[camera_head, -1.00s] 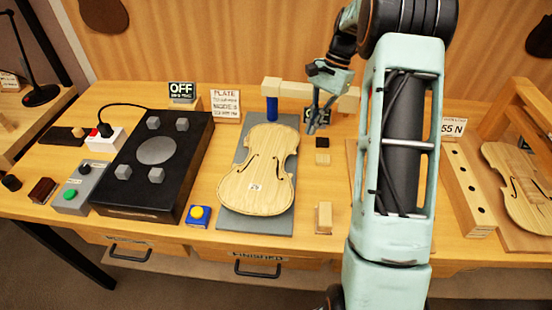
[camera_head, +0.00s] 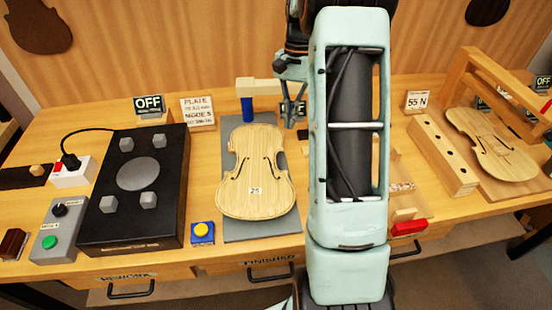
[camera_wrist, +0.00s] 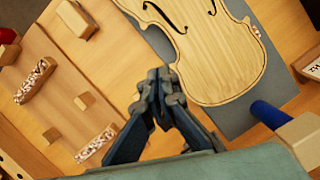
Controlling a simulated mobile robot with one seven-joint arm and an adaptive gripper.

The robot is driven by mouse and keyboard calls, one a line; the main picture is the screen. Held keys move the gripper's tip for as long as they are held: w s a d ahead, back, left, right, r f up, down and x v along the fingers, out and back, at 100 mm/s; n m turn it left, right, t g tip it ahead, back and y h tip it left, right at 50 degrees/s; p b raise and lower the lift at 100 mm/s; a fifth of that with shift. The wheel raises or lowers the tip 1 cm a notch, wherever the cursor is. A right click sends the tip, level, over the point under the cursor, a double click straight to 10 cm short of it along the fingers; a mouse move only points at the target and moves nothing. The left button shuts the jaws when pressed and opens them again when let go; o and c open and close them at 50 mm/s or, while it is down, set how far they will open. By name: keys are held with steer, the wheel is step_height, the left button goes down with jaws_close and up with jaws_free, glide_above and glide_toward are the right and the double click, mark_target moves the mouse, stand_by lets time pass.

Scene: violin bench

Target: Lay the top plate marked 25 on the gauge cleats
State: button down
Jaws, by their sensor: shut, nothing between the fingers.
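The violin top plate marked 25 (camera_head: 256,172) lies flat, its label facing up, on a grey board (camera_head: 262,231) on the bench. It also shows at the top of the wrist view (camera_wrist: 212,58). My gripper (camera_head: 291,115) is shut and empty, above the bench to the right of the plate's upper end. In the wrist view its fingertips (camera_wrist: 160,88) are together, apart from the plate. I cannot tell for sure which pieces are the gauge cleats. A black box (camera_head: 108,215) at the left carries several small grey blocks (camera_head: 148,201) around a round disc.
Wooden blocks (camera_wrist: 76,20) and speckled strips (camera_wrist: 35,81) lie right of the plate. Another violin plate (camera_head: 492,146) sits under a wooden frame at the right. A blue box (camera_head: 202,232) stands front left.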

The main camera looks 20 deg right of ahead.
mark_target(281, 172)
steer(key=x, duration=0.9)
steer(key=shift+s, duration=0.1)
steer(key=shift+s+a+f+p, duration=0.2)
steer(key=shift+s+a, duration=0.25)
steer(key=shift+s, duration=0.05)
steer(key=shift+s+a+f+p, duration=0.15)
steer(key=shift+s+a+p, duration=0.05)
steer(key=shift+s+a, duration=0.75)
steer(key=shift+s, duration=0.1)
steer(key=shift+s+a, duration=0.7)
steer(key=shift+s, duration=0.1)
steer(key=shift+w+d, duration=0.1)
